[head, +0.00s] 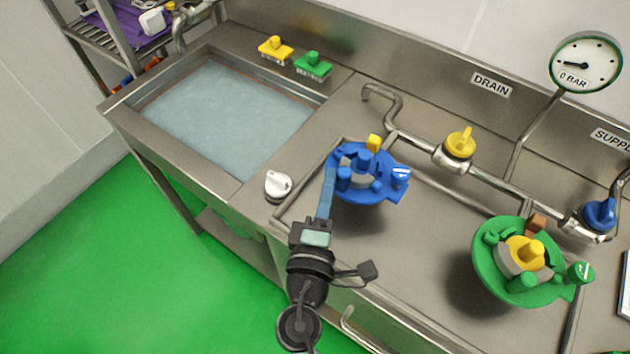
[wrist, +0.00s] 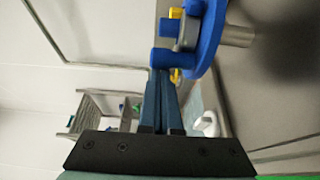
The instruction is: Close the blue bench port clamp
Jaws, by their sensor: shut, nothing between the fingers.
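The blue bench port (head: 385,190) is a round blue fixture on the steel bench. It has several upright blue posts, a yellow tab at its far edge and a white-marked blue knob at its right. It also shows in the wrist view (wrist: 212,40). My gripper (head: 331,160) is shut and empty at the port's left edge, and its fingers hide part of that rim. In the wrist view my fingertips (wrist: 161,76) are close to the end of a blue post. I cannot tell whether they touch it. Which part is the clamp, and its position, is unclear.
A green port (head: 487,275) with a yellow centre stands at the right. Pipes with a yellow valve (head: 460,144) and a blue valve (head: 598,216) run behind. A water-filled sink (head: 225,115) lies left. A white knob (head: 278,186) sits left of my fingers.

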